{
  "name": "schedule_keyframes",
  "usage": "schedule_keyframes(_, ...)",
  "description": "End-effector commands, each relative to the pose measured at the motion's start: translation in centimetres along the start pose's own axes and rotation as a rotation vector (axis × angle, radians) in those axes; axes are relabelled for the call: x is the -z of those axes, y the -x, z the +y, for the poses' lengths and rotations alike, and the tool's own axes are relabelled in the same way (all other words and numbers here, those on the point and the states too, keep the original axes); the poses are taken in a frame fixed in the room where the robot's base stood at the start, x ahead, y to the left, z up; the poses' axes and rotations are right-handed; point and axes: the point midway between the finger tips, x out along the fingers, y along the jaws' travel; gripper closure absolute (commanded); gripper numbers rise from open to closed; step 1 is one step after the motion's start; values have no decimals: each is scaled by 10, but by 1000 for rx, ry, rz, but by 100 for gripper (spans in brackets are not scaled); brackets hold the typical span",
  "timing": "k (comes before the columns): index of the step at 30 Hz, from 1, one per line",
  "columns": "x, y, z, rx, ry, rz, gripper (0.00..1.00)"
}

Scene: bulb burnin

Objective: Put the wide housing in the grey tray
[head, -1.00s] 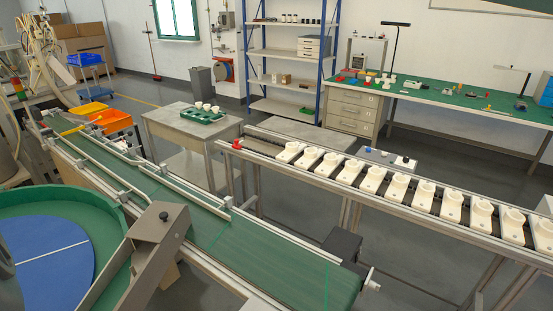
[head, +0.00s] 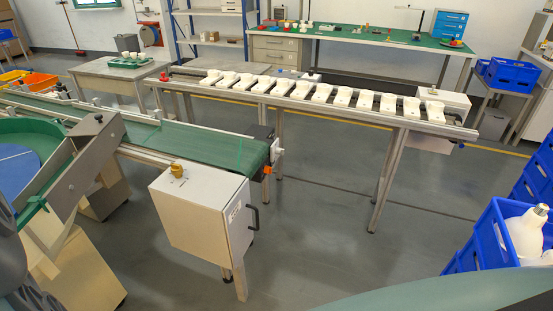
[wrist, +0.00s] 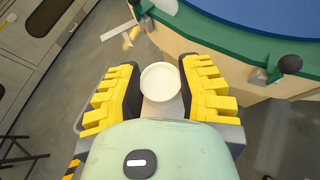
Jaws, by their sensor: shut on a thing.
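My gripper (wrist: 159,72) has black and yellow fingers and is shut on a white piece (wrist: 160,82) with a round, pale face. It looks like the wide housing, but only its end shows between the fingers, so I cannot tell its full shape. It is held above the floor, beside the green-rimmed round table. The gripper does not show clearly in the head view. I cannot make out the grey tray for certain; a small grey surface with little parts (head: 297,75) lies behind the long rail, partly hidden by it.
A long rail (head: 455,131) carries a row of white sockets. A green belt conveyor (head: 205,143) ends above a white cabinet (head: 205,220). A blue crate (head: 489,238) holding a large white bulb stands at right. A green-topped bench (head: 350,38) is at the back. Open floor lies mid-right.

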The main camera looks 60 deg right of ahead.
Motion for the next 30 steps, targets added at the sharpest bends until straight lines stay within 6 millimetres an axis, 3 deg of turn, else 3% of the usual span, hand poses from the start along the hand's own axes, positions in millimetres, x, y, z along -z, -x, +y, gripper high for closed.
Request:
schedule_keyframes(1, 25, -18, 12, -50, 29, 0, 99)
schedule_keyframes(6, 70, -49, 57, -237, 128, 0, 99)
schedule_keyframes(18, 186, -91, 154, -655, 354, 0, 99)
schedule_keyframes(24, 227, -95, 183, -797, 432, -1, 99)
schedule_keyframes(30, 245, -96, 194, -856, 462, -1, 99)
